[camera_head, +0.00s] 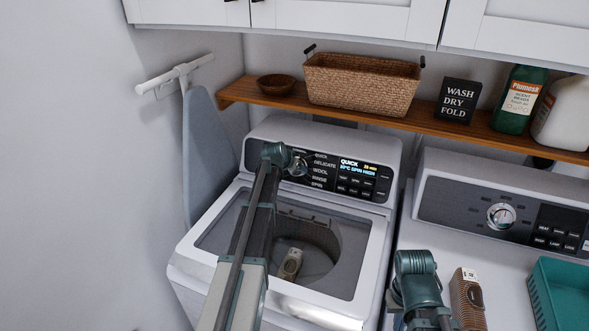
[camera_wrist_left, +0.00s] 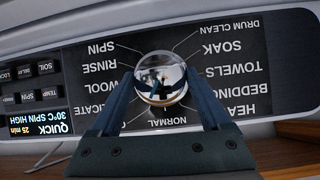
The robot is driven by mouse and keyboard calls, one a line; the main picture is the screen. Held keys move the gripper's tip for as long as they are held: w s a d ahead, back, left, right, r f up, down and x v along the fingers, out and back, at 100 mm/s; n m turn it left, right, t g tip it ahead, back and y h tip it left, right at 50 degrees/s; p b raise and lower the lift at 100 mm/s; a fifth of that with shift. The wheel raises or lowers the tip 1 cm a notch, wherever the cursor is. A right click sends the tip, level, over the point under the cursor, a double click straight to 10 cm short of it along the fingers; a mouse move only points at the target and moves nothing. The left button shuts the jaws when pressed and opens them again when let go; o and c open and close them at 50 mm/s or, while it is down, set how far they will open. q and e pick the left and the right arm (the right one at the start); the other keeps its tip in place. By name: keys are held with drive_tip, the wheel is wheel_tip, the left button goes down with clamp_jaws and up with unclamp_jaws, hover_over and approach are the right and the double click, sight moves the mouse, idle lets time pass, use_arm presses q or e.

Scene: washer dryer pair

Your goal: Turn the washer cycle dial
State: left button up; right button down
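The washer cycle dial is a shiny round knob on the washer's dark panel. It shows in the head view (camera_head: 300,167), partly covered by my left arm, and in the left wrist view (camera_wrist_left: 160,78), where the panel is upside down. My left gripper (camera_wrist_left: 160,84) is open, with one finger on either side of the dial, close to its rim. I cannot tell whether the fingers touch it. Cycle names ring the dial. The washer display (camera_head: 357,169) reads QUICK, 25 min, 30°C SPIN HIGH. My right arm shows at the lower right, but its fingers are not visible.
The washer lid (camera_head: 345,270) is closed, with a tan item (camera_head: 290,264) visible through its window. A wooden shelf (camera_head: 425,124) overhangs the panels.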

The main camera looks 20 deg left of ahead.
use_arm(q)
drive_tip(key=c, duration=0.9)
drive_tip(key=shift+o, duration=0.2)
drive_tip(key=shift+a+f+n+h, duration=0.15)
drive_tip(key=shift+n+h, duration=0.55)
drive_tip(key=shift+n, duration=0.1)
use_arm(e)
drive_tip(key=shift+f, duration=0.2)
use_arm(q)
drive_tip(key=shift+s+n+t+h+b, duration=0.1)
drive_tip(key=shift+n+t+h+b, duration=0.2)
drive_tip(key=shift+n+h+b, duration=0.7)
use_arm(e)
drive_tip(key=shift+f, duration=0.6)
use_arm(q)
drive_tip(key=o, duration=1.3)
drive_tip(key=shift+c, duration=0.2)
